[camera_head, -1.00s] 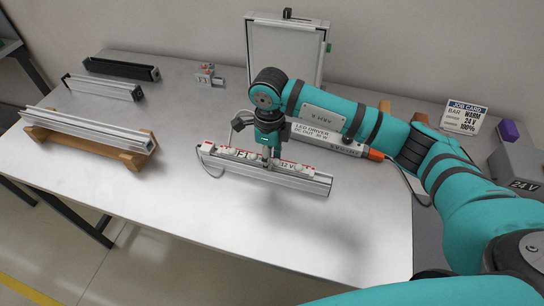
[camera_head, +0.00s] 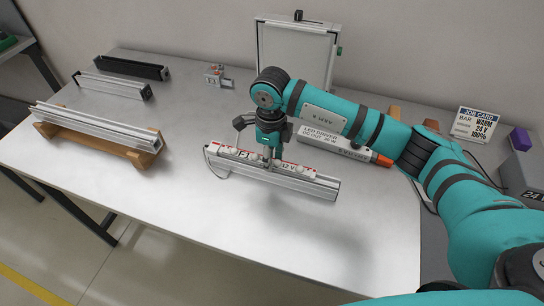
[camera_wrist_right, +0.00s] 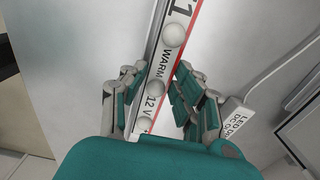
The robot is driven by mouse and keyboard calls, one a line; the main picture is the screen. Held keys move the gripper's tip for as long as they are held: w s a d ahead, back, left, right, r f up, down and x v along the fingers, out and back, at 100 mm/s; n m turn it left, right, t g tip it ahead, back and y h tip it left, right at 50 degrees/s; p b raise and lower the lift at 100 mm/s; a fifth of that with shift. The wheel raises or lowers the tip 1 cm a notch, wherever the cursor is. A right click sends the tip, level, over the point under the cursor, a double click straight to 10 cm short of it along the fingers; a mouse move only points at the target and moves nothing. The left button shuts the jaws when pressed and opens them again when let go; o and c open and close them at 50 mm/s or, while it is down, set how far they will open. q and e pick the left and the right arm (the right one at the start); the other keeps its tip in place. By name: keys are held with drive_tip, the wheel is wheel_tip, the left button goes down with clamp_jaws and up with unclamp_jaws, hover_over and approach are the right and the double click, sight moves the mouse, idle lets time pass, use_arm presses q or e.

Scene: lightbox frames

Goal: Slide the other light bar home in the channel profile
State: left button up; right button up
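A white light bar (camera_head: 288,168) with red edges, marked WARM and 12 V, lies lengthwise along the silver channel profile (camera_head: 325,188) on the bench. The profile's right end shows bare beyond the bar. My right gripper (camera_head: 269,158) points down at the bar's middle. In the right wrist view its fingers (camera_wrist_right: 160,88) lie on both sides of the light bar (camera_wrist_right: 174,36), apparently shut on it; the exact contact is partly hidden. How deep the bar sits in the profile is hard to tell. My left gripper is not in view.
Another silver profile (camera_head: 95,125) rests on wooden supports (camera_head: 142,158) at left. Black (camera_head: 125,67) and silver (camera_head: 110,86) bars lie behind it. An LED driver (camera_head: 335,143) is behind the gripper. A job card (camera_head: 474,124) reads WARM, 24 V. The front bench (camera_head: 240,215) is clear.

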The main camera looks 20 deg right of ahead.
drive_tip(key=o, duration=0.5)
drive_tip(key=shift+o, duration=0.2)
wheel_tip(320, 180, up, 12)
idle(0.4)
